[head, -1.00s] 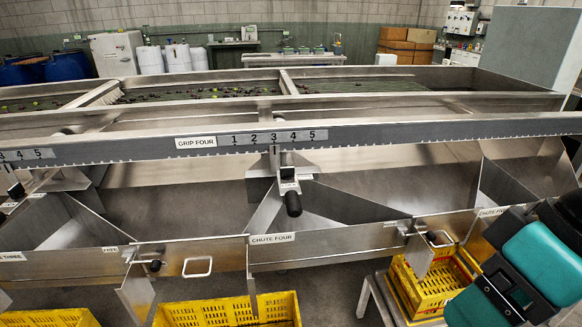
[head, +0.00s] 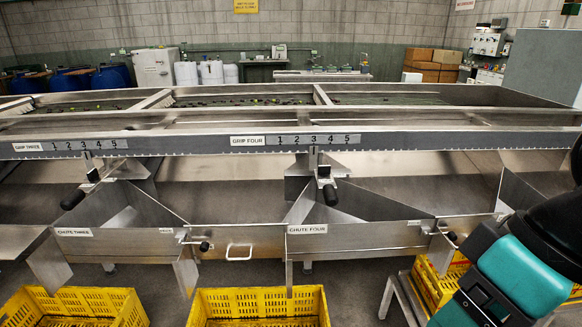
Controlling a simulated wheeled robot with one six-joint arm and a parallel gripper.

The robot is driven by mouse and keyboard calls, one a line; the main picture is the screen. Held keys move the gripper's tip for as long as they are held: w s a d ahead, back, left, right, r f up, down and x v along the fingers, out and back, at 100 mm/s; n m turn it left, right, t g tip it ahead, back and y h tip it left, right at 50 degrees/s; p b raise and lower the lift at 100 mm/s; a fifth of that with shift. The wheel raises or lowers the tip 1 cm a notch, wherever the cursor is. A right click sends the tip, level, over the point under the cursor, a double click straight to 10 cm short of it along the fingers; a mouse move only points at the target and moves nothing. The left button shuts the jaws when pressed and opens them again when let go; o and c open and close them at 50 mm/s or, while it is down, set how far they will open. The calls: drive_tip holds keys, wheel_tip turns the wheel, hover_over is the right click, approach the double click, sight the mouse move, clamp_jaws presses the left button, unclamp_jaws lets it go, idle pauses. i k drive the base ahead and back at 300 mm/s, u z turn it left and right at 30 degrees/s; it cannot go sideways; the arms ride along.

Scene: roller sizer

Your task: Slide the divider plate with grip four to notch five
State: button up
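The grip four label (head: 247,141) is on the notched rail (head: 420,141), beside a scale (head: 312,140) marked 1 to 5. The black handle of grip four (head: 330,194) hangs below the rail on a metal bracket, and its pointer stands under the 3. A slanted metal divider plate (head: 301,206) runs down beneath it toward the chute four panel (head: 357,238). My arm's teal and black links show at the lower right, apart from the handle. My gripper's fingers are not visible.
Grip three's handle (head: 73,199) hangs at the left under its own scale (head: 89,145). Yellow crates (head: 258,307) stand below the chutes, one on a metal stand (head: 396,292) at the right. Small latch handles stick out beside the chute panels. Space in front of grip four looks clear.

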sight(296, 177)
drive_tip(key=u, duration=0.25)
drive_tip(key=i, duration=1)
